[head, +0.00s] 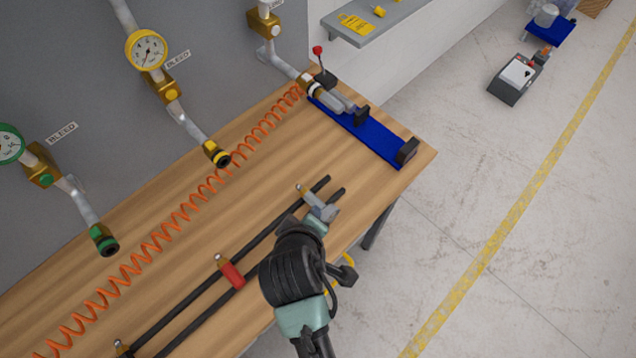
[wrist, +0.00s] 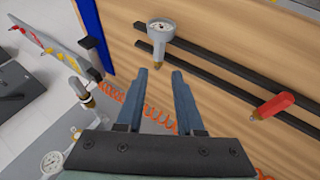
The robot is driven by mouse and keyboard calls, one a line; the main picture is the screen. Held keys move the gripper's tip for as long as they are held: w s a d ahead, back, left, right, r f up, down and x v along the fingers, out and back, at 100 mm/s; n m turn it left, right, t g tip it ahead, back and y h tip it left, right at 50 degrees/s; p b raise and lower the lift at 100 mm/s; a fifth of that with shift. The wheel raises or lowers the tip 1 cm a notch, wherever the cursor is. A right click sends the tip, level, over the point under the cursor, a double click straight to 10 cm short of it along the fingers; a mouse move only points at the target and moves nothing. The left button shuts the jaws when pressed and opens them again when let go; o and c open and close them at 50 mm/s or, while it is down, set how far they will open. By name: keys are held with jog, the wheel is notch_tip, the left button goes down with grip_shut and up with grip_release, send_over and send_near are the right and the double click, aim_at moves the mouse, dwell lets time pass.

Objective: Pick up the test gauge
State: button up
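The test gauge (wrist: 161,31) has a grey body, a round white dial and a small brass tip. It lies across two dark parallel rails on the wooden bench. In the head view, the gauge (head: 310,197) is partly hidden by my gripper (head: 327,212). In the wrist view, my gripper (wrist: 159,73) is open and empty, with its two blue-grey fingers apart. The gauge shows just beyond the fingertips, roughly centred on the gap and not between the fingers.
A red-bodied fitting (head: 232,274) lies on the rails (head: 258,238) nearby. An orange coiled hose (head: 176,217) runs along the bench by the wall pipes. A blue holder (head: 375,143) stands at the bench's far end. The wood between holder and rails is clear.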

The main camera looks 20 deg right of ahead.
aim_at(314, 201)
jog(key=shift+d+p+x, duration=0.1)
jog(key=shift+p+x, duration=0.3)
jog(key=shift+x, duration=2.8)
jog(key=shift+d+p+x, duration=0.15)
jog(key=shift+p+x, duration=0.25)
jog(key=shift+x, duration=2.8)
jog(key=shift+s, duration=0.1)
grip_shut()
